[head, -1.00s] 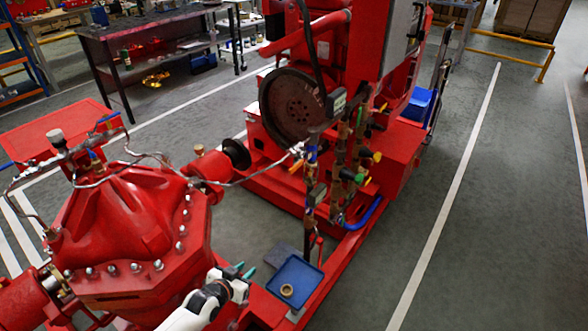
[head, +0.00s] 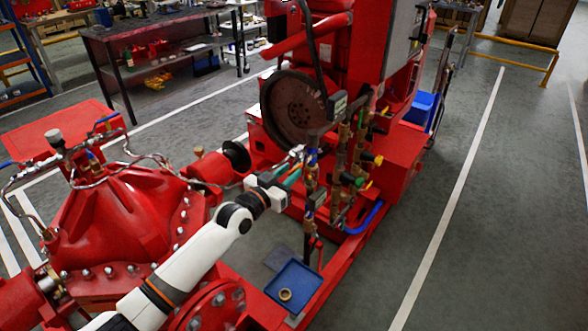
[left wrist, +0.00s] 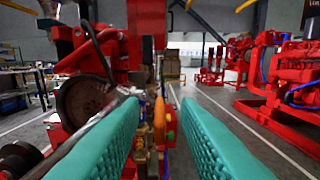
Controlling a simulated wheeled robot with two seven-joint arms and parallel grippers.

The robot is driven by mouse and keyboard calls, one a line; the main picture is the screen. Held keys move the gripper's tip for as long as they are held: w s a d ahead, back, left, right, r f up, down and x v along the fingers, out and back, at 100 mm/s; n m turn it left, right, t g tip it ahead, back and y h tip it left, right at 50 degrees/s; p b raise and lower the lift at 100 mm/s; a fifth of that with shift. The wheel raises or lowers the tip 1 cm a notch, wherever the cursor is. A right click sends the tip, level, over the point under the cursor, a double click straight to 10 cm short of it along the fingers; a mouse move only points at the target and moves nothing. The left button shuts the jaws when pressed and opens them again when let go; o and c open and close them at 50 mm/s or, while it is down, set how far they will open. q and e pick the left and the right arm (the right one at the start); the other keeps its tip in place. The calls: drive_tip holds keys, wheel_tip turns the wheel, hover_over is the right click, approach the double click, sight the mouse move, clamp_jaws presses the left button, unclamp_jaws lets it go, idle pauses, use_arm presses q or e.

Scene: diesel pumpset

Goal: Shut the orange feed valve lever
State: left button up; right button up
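The orange feed valve lever (left wrist: 159,112) shows in the left wrist view, upright between my fingers on the brass valve pipework. In the head view it is largely hidden by my left gripper and cannot be made out clearly. My left gripper (head: 289,178) is at the near left side of the pipework. Its two teal finger pads (left wrist: 160,135) are apart with nothing held between them. The lever appears ahead of them; I cannot tell whether either pad touches it. My right gripper is in neither view.
Vertical brass valve pipes (head: 340,165) with yellow and green handles stand just right of my gripper. The large dark flywheel (head: 293,105) is behind. A red pump casing (head: 130,225) lies left. A blue tray (head: 310,283) holding a brass ring (head: 285,295) is below. Floor at right is clear.

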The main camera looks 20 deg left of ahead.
use_arm(q)
drive_tip(key=shift+x, duration=1.4)
drive_tip(key=shift+c, duration=0.6)
clamp_jaws()
